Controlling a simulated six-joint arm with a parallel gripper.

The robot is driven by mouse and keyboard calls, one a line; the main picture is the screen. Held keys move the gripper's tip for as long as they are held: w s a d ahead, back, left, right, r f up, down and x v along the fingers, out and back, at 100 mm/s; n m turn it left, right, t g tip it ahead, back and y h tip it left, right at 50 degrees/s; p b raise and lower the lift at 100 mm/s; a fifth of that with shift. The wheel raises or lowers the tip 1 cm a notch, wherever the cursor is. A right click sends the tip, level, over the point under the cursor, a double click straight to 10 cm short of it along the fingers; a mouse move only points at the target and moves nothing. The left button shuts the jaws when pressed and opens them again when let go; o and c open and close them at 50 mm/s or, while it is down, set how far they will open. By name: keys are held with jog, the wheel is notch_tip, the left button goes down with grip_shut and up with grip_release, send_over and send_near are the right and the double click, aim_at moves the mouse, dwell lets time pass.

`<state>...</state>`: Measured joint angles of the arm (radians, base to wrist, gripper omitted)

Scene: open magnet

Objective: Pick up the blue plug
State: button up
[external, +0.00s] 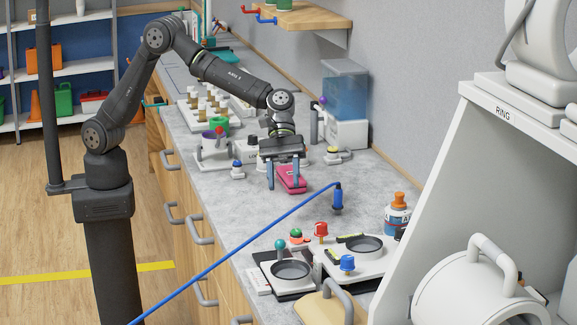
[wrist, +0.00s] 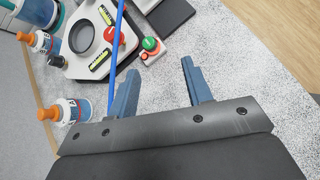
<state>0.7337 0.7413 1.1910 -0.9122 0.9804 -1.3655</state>
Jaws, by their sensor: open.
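The blue plug (external: 337,198) stands roughly upright over the grey counter in the external view, at the end of a long blue cable (external: 240,249). I cannot tell whether it touches the counter. My gripper (external: 284,187) is to the left of the plug, pointing down, with its two blue fingers apart and nothing seen between them in the wrist view (wrist: 160,68). In the wrist view the blue cable (wrist: 120,35) runs down behind the left finger. The plug itself cannot be made out there.
A pink case (external: 291,179) lies by my fingers. White trays with round dishes (external: 357,264), coloured knobs and an orange-capped bottle (external: 397,214) stand nearer the front right. A tube rack (external: 207,107) and a blue tank (external: 345,97) are behind. Bare counter lies around the plug.

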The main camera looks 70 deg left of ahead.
jog(key=w+a+r+n+t+y, duration=0.2)
jog(key=w+a+r+n+y, duration=0.15)
jog(key=w+n, duration=0.25)
jog(key=n+t+y, duration=0.2)
jog(key=n+t, duration=0.1)
jog(key=n, duration=0.3)
send_near(336, 188)
jog(key=shift+n, duration=0.3)
jog(key=x, duration=0.4)
jog(key=a+x, duration=0.1)
jog(key=x, duration=0.1)
jog(key=shift+w+d+f, duration=0.1)
jog(key=shift+d+f, duration=0.05)
jog(key=shift+f, duration=0.4)
jog(key=shift+d+x, duration=0.2)
jog(key=shift+x, duration=2.45)
jog(key=shift+r, duration=0.1)
jog(key=shift+c, duration=0.3)
jog(key=c, duration=0.9)
jog(key=shift+r, duration=0.1)
